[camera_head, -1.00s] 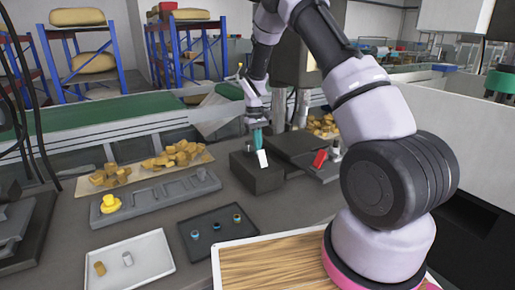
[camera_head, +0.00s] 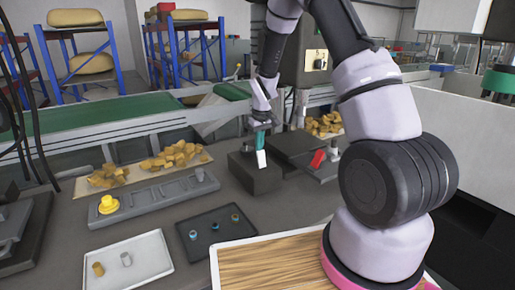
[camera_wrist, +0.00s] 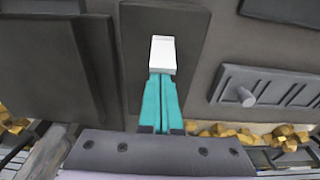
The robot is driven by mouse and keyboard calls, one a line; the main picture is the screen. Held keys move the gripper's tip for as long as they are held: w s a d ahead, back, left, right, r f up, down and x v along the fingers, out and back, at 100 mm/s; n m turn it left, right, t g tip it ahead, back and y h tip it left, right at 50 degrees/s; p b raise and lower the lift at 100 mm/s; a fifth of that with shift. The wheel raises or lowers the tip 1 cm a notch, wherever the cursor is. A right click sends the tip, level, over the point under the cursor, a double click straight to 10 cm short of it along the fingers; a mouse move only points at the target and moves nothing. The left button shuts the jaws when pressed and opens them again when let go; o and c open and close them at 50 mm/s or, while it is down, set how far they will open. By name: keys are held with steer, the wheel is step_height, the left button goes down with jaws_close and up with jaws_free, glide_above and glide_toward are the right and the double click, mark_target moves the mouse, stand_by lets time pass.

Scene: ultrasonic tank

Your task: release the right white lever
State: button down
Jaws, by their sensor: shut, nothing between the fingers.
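A white lever (camera_head: 262,159) stands on a dark block (camera_head: 250,179) near the middle of the head view. In the wrist view the white lever (camera_wrist: 162,54) lies straight ahead of the fingertips. My gripper (camera_head: 260,146) is at the block with its teal fingers pointing down, right by the lever. In the wrist view my gripper (camera_wrist: 162,78) has its two teal fingers together with nothing between them, their tips at the lever's near end. I cannot tell whether they touch it.
A red lever (camera_head: 318,158) stands on a dark unit to the right. A grey fixture with a yellow knob (camera_head: 109,204), a black tray (camera_head: 215,250) with small parts and a white tray (camera_head: 152,273) lie in front. Yellow-brown pieces (camera_head: 172,157) lie behind the fixture.

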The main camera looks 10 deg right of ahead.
mark_target(262, 153)
steer(key=shift+s+d+r, duration=0.15)
steer(key=shift+s+d, duration=0.05)
steer(key=shift+s, duration=0.4)
steer(key=shift+s+d+r, duration=0.1)
steer(key=shift+s+d, duration=0.05)
steer(key=shift+s, duration=0.4)
steer(key=shift+r, duration=0.8)
